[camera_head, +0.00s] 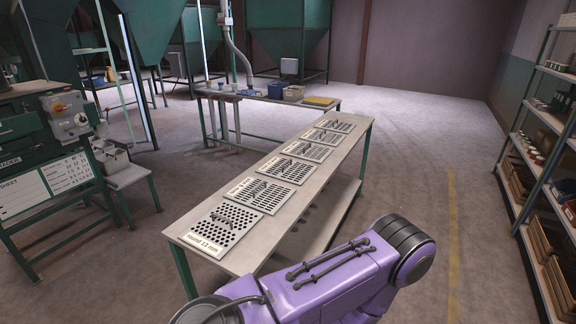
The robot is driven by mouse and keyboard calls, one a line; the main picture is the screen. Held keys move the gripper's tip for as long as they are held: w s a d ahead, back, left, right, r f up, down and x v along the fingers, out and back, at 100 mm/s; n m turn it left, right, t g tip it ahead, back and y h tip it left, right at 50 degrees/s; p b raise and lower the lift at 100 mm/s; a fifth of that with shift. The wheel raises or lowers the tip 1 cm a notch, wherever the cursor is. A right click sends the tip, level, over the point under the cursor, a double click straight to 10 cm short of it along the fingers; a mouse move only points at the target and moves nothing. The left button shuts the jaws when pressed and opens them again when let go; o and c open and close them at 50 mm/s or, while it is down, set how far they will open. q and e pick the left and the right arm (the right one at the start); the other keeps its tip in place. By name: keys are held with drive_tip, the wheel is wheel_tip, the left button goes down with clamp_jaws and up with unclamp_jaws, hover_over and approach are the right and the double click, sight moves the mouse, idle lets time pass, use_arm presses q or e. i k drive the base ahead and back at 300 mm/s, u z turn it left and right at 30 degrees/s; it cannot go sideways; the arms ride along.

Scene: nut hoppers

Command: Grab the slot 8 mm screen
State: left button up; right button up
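Several flat metal screens lie in a row along a long narrow bench (290,212), each with a dark handle on top. The nearest screen (228,228) has large round holes and a label that appears to read "round 13 mm". The second screen (261,193) shows slot-like holes. Farther screens are the third (287,170), the fourth (307,151), the fifth (321,136) and the one at the far end (336,123). Beyond the nearest one, the labels are too small to read surely, so I cannot tell which is slot 8 mm. Neither gripper is in view.
My purple arm shows at the bottom, in front of the bench's near right side. A back table (265,98) holds bins and a yellow item. A green machine with a control box (68,116) stands left, shelving (545,150) right. Floor (420,150) between bench and shelving is clear.

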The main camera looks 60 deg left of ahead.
sight(265, 196)
drive_tip(key=u, duration=0.4)
drive_tip(key=i, duration=1.95)
drive_tip(key=u, duration=1.85)
drive_tip(key=i, duration=1)
drive_tip(key=u, duration=1)
